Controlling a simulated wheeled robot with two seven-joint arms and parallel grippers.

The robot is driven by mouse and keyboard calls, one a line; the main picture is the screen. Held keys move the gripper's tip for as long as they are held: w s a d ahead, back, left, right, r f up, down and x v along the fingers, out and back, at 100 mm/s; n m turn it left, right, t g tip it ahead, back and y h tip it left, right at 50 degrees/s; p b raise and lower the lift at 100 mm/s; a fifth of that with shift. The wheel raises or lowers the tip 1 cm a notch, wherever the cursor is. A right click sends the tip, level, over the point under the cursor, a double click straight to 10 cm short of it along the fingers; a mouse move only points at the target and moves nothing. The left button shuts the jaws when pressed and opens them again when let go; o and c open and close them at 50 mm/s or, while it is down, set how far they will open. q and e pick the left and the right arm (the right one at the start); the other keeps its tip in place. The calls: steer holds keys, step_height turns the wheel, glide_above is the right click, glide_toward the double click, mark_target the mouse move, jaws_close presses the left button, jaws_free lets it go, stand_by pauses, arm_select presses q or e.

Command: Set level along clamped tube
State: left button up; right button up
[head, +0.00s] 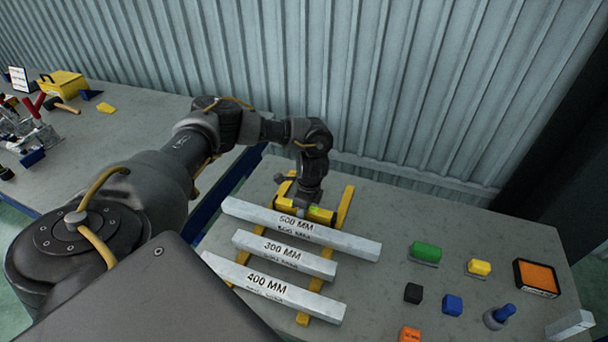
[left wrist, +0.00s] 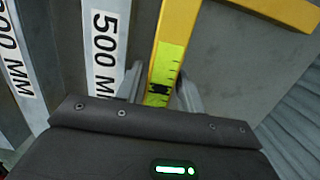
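The level is a yellow bar (head: 320,215) with a lime, tick-marked window, seen also in the left wrist view (left wrist: 172,60). It lies just behind the 500 MM tube (head: 350,242), roughly parallel to it. That pale tube is the rearmost of three, and in the left wrist view (left wrist: 103,50) it is left of the level. My left gripper (head: 309,207) points down over the level. In the left wrist view its fingers (left wrist: 160,88) stand either side of the lime part; whether they press on it is unclear. No clamp on a tube is discernible. My right gripper is out of view.
The 300 MM tube (head: 318,265) and 400 MM tube (head: 325,309) lie in front across yellow rails (head: 345,207). A green block (head: 425,252), several small blocks and an orange-topped box (head: 537,277) are at right. A corrugated wall (head: 400,90) stands behind.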

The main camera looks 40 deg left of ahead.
arm_select(q)
jaws_close()
steer(key=shift+w+r, duration=0.1)
steer(key=shift+r, duration=0.1)
steer(key=shift+r+b, duration=0.3)
steer(key=r, duration=0.3)
steer(key=shift+d, duration=0.25)
steer(key=s+d+r, duration=0.8)
steer(key=d+r, duration=0.1)
steer(key=d, duration=0.2)
